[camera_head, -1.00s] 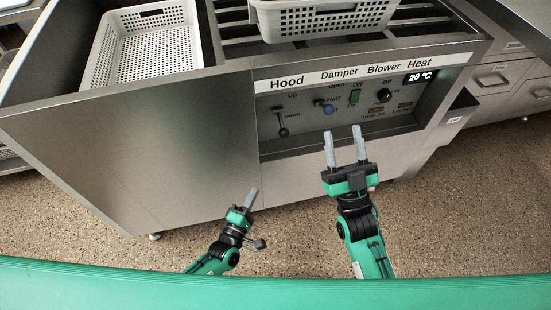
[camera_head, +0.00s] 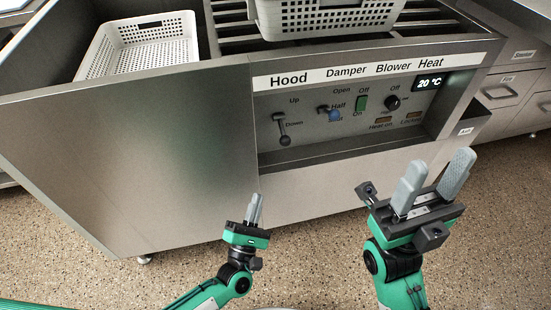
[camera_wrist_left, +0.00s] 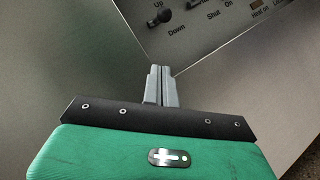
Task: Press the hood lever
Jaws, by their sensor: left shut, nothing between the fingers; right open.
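The hood lever (camera_head: 283,131) is a grey stick with a dark knob on the control panel, below the "Hood" label. Its knob end hangs low, near the "Down" mark. It also shows in the left wrist view (camera_wrist_left: 163,16), ahead of the fingers and near the "Up" and "Down" marks. My left gripper (camera_head: 254,209) is shut and empty, below and left of the lever and apart from it. Its closed fingertips (camera_wrist_left: 160,68) point at the cabinet front in the left wrist view.
The panel also holds a blue damper knob (camera_head: 334,115), a green blower switch (camera_head: 361,103), a dark heat knob (camera_head: 392,102) and a temperature display (camera_head: 430,83). Perforated baskets (camera_head: 142,47) sit on top. Drawers (camera_head: 508,89) stand at the right. The floor before the cabinet is clear.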

